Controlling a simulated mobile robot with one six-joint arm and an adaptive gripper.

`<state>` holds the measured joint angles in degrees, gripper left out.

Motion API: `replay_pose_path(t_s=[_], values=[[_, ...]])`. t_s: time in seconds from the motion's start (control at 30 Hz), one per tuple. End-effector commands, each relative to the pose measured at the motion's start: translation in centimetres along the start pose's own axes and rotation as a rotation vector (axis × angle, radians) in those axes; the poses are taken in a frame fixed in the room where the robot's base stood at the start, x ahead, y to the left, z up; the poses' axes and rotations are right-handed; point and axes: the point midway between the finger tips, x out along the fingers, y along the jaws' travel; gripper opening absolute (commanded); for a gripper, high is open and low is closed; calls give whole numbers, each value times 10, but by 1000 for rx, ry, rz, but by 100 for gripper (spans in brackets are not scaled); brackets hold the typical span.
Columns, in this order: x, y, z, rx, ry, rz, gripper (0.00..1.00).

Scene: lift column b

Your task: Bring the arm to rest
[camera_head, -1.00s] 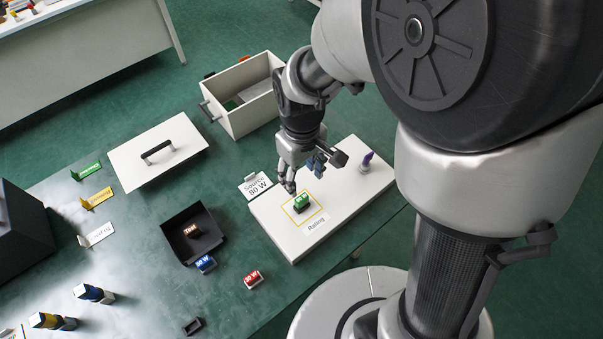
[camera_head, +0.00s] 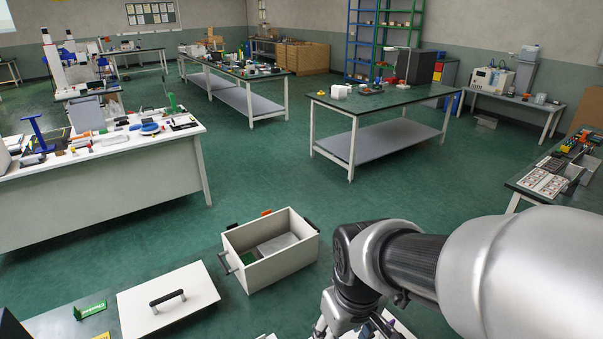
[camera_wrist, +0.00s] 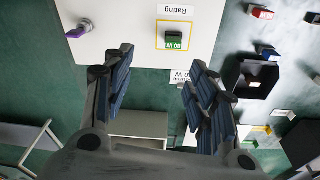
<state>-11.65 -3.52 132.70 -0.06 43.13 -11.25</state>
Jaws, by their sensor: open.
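My gripper (camera_wrist: 160,75) is open and empty in the wrist view, its two blue-padded fingers spread apart. A green block marked 80 W (camera_wrist: 174,40) lies inside a yellow square on a white board (camera_wrist: 130,22), beyond the fingers and apart from them. In the head view my arm comes in from the lower right, and my wrist points down at the bottom edge. The fingertips and most of the board are cut off there.
An open box (camera_head: 270,268) stands left of my wrist, with a white lid (camera_head: 168,298) beside it. A purple-tipped item (camera_wrist: 82,29) lies on the board. A dark tray (camera_wrist: 252,82) holds a block. Open green floor and worktables (camera_head: 375,100) lie beyond.

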Motion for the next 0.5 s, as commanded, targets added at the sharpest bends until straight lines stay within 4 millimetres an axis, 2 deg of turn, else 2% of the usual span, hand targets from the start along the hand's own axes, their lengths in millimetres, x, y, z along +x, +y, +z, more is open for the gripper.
replay_pose_path(t_s=[0.03,0.2,0.33,0.5], values=[[-20,6,11,46,38,11,52],[-66,18,52,194,136,42,52],[-87,22,82,293,200,62,52],[-100,22,106,371,252,79,52]])
